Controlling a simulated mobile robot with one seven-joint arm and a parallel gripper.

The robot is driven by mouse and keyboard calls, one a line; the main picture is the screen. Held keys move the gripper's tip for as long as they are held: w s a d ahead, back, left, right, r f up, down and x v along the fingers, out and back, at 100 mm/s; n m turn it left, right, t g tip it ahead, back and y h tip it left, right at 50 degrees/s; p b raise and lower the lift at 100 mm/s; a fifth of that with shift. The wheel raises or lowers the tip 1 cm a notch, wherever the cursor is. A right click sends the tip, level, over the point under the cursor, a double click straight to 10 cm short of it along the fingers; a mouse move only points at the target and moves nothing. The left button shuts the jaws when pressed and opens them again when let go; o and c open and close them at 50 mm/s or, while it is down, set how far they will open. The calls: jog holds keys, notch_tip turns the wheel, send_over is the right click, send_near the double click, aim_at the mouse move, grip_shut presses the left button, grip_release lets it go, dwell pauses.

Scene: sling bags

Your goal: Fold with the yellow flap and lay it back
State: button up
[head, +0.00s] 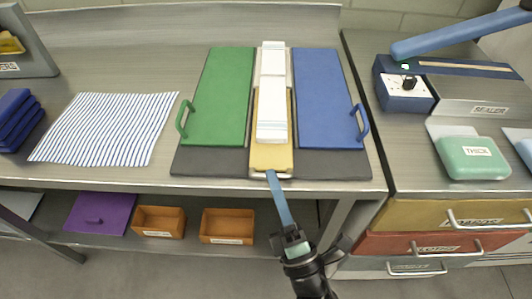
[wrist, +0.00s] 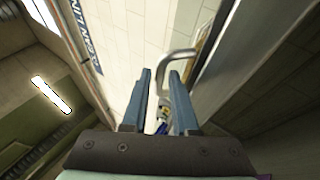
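The folding board (head: 330,165) lies on the bench, with a green flap (head: 220,95) on the left, a blue flap (head: 322,95) on the right and the yellow flap (head: 270,158) at the middle front. A white, faintly striped cloth (head: 272,110) lies as a narrow strip along the middle, partly on the yellow flap. My gripper (head: 270,173) is at the yellow flap's front edge. In the wrist view my gripper (wrist: 160,72) has its fingers apart, with a metal handle (wrist: 180,53) at their tips. I cannot tell whether the fingers touch it.
A striped cloth (head: 108,127) lies flat at the left of the bench. A blue stack (head: 18,120) is at the far left. A sealer (head: 405,85) and a green pack (head: 470,158) are at the right. Orange bins (head: 227,227) and a purple board (head: 100,213) sit below.

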aim_at(266, 160)
jog(key=x, duration=0.5)
grip_shut()
jog(key=shift+d+f, duration=0.1)
dwell(1.3)
